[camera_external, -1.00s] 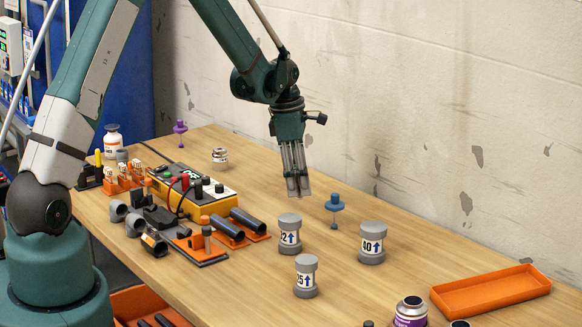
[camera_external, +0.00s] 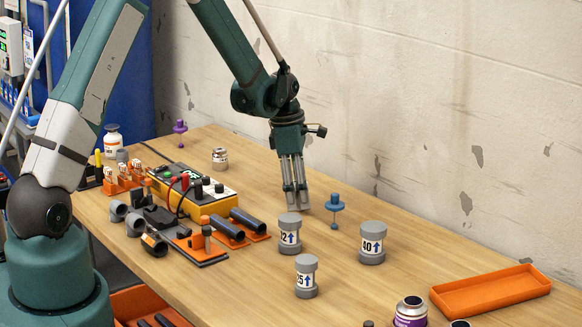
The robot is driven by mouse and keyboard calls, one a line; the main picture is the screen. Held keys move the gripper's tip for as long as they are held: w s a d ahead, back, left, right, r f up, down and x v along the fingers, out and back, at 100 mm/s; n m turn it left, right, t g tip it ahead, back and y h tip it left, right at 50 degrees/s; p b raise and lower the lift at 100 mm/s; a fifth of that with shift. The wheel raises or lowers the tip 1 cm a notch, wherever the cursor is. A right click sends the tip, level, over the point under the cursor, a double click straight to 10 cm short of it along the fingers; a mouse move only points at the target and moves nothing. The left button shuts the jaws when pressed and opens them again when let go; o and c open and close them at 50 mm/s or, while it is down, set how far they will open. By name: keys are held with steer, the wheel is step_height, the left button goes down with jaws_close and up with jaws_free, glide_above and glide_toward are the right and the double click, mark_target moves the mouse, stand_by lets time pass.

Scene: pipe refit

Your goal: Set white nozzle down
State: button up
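My gripper (camera_external: 295,203) points straight down over the middle of the table, its fingertips just behind the grey-capped cylinder whose label ends in 2 (camera_external: 289,234). The fingers look close together. I cannot make out a white nozzle between or under them, and the near cylinder partly hides the space below the tips. A blue knob-like piece on a thin stem (camera_external: 335,203) stands just right of the fingertips, apart from them.
Grey-capped cylinders marked 40 (camera_external: 372,243) and 25 (camera_external: 306,276) stand in front. A yellow box (camera_external: 190,196) and dark pipes (camera_external: 250,222) lie left. An orange tray (camera_external: 490,290) sits right. Table behind the gripper is clear, up to the wall.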

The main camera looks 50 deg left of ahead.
steer(key=shift+r, duration=0.15)
steer(key=r, duration=0.4)
steer(key=s+r+p, duration=0.1)
steer(key=r, duration=0.3)
steer(key=a+r, duration=0.1)
steer(key=r, duration=0.3)
steer(key=shift+s+a+p, duration=0.1)
steer(key=shift+s+p, duration=0.05)
steer(key=shift+p, duration=0.15)
steer(key=shift+f, duration=0.1)
stand_by(0.5)
steer(key=shift+s+d+r, duration=0.2)
steer(key=shift+d+r, duration=0.05)
steer(key=shift+r, duration=0.2)
steer(key=s+d+r+m+t+y, duration=0.1)
steer(key=s+d+r+m, duration=0.5)
steer(key=s+r, duration=0.25)
steer(key=s+d+r+m+t, duration=0.2)
steer(key=s+d+r+m, duration=0.45)
steer(key=r, duration=0.25)
steer(key=s+d+r+m+t, duration=0.1)
steer(key=s+d+m, duration=0.2)
steer(key=s+m, duration=0.4)
steer(key=s+d+m+t, duration=0.2)
steer(key=s+d+m, duration=0.2)
steer(key=s, duration=1)
steer(key=m, duration=0.3)
steer(key=shift+s+r, duration=0.25)
steer(key=shift+r, duration=0.1)
